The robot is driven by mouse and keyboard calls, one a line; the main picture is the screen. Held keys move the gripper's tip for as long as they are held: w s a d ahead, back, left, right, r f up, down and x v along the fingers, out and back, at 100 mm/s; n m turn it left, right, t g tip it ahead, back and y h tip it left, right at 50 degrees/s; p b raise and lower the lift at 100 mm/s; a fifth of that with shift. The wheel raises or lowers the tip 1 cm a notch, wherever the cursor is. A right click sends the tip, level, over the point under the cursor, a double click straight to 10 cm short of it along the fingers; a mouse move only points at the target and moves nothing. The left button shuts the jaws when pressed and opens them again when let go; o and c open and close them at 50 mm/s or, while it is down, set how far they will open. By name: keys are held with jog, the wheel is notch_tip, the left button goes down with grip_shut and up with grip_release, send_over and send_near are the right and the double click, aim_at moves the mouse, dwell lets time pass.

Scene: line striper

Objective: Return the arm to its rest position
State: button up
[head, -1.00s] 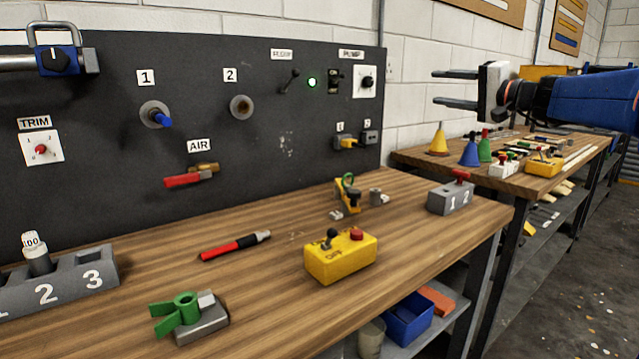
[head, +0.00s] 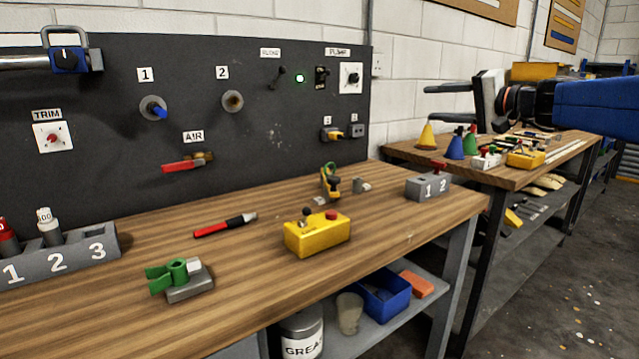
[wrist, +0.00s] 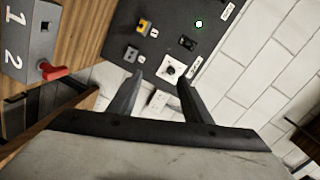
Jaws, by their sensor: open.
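My gripper (head: 450,103) is at the upper right of the head view, on the end of my blue arm. Its two dark fingers point left and are apart, with nothing between them. It is raised in front of the white wall, above the far bench. In the wrist view my gripper (wrist: 160,92) is also open and empty. Its fingers point toward the lower right corner of the black panel (wrist: 150,40), and a white knob plate (wrist: 172,69) shows beyond the gap.
A wooden bench (head: 370,240) carries a yellow control box (head: 318,235), a green clamp (head: 173,275), a red-black pen-like tool (head: 225,225) and a grey 1-2 block (head: 428,186). Cones and tools stand on the far bench (head: 400,152).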

jog(key=s+a+f+n+g+h, duration=0.2)
jog(key=s+a+f+g, duration=0.15)
jog(key=s+f, duration=0.7)
jog(key=s+a+f+n+g+h, duration=0.1)
jog(key=s+a+f+g+h, duration=0.2)
jog(key=s+f, duration=0.75)
jog(key=s+d+f+n+g+h, duration=0.1)
jog(key=s+d+f+h, duration=0.1)
jog(key=s+f, duration=0.7)
jog(key=s+d+f+n+g+h, duration=0.1)
jog(key=s+d+f+n+h, duration=0.1)
jog(key=s+f, duration=0.7)
jog(key=d+h, duration=0.1)
jog(key=d, duration=0.1)
jog(key=shift+d+f, duration=0.3)
jog(key=shift+f, duration=0.1)
